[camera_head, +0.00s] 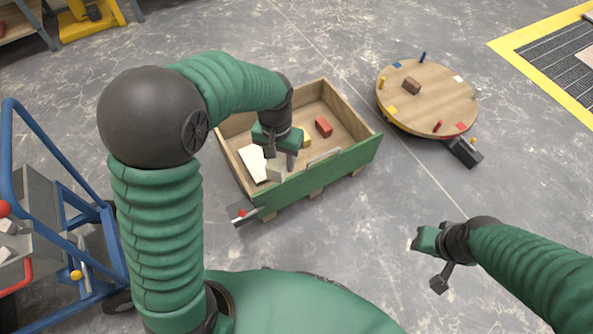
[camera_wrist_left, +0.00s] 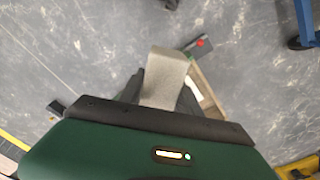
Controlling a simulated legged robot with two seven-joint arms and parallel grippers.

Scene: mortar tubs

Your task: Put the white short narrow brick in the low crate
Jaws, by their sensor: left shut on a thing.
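The white brick (camera_head: 275,172) is in my left gripper (camera_head: 280,160), over the front left part of the low crate (camera_head: 330,162). The crate has green outer walls and a bare wood inside. In the left wrist view the brick (camera_wrist_left: 166,78) is pale and sits between the two dark fingers of the shut left gripper (camera_wrist_left: 160,92). A crate edge (camera_wrist_left: 207,92) shows beside and below it. I cannot tell how high the brick is above the crate floor. My right gripper (camera_head: 424,262) is away from the crate, over bare floor; its finger opening is unclear.
The crate holds a red brick (camera_head: 323,127), a yellow block (camera_head: 306,139) and a flat white piece (camera_head: 253,163). A round wooden table (camera_head: 430,95) with small coloured pieces stands at right. A blue trolley (camera_head: 75,215) stands at left. Grey floor lies between.

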